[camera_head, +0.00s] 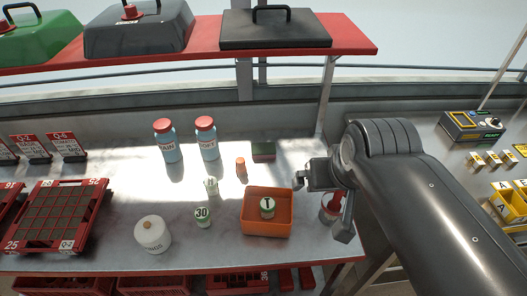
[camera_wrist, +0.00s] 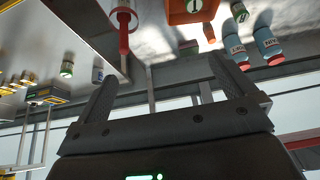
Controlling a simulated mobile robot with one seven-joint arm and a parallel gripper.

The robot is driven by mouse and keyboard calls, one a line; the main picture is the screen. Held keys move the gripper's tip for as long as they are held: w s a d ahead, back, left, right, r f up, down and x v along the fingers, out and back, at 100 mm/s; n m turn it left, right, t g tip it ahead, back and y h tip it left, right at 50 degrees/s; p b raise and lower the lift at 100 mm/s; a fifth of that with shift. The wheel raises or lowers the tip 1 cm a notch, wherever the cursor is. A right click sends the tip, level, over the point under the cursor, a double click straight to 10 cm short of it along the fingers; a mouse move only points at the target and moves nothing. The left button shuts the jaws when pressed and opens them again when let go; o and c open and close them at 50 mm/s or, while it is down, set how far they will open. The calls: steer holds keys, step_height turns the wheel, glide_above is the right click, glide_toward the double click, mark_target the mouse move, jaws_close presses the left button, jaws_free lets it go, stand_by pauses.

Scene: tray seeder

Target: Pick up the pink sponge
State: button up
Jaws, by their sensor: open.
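A small block with a dark green top and a pinkish-brown side (camera_head: 263,152), which looks like the sponge, lies at the back of the bench near the wall. It also shows small in the wrist view (camera_wrist: 188,48), beyond the fingertips. My gripper (camera_head: 322,200) is to the right of the block and nearer the front, above the bench's right end. In the wrist view its two fingers (camera_wrist: 162,70) stand wide apart with nothing between them.
An orange bin (camera_head: 254,228) with a jar marked T stands left of my gripper. A red-handled container (camera_head: 329,208) sits close under it. An orange-brown bottle (camera_head: 241,167) stands left of the block, with two blue bottles (camera_head: 207,139) farther left. A red shelf (camera_head: 345,39) hangs above.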

steer(key=shift+w, duration=0.1)
steer(key=n+g, duration=0.6)
steer(key=n, duration=2.9)
glide_above(264, 150)
steer(key=s, duration=0.1)
steer(key=f, duration=2.4)
steer(key=shift+d, duration=0.2)
steer(key=shift+w+a+f+n, duration=0.25)
steer(key=shift+w+n, duration=0.15)
steer(key=shift+w, duration=0.1)
step_height(264, 150, down, 7)
steer(key=shift+f, duration=0.2)
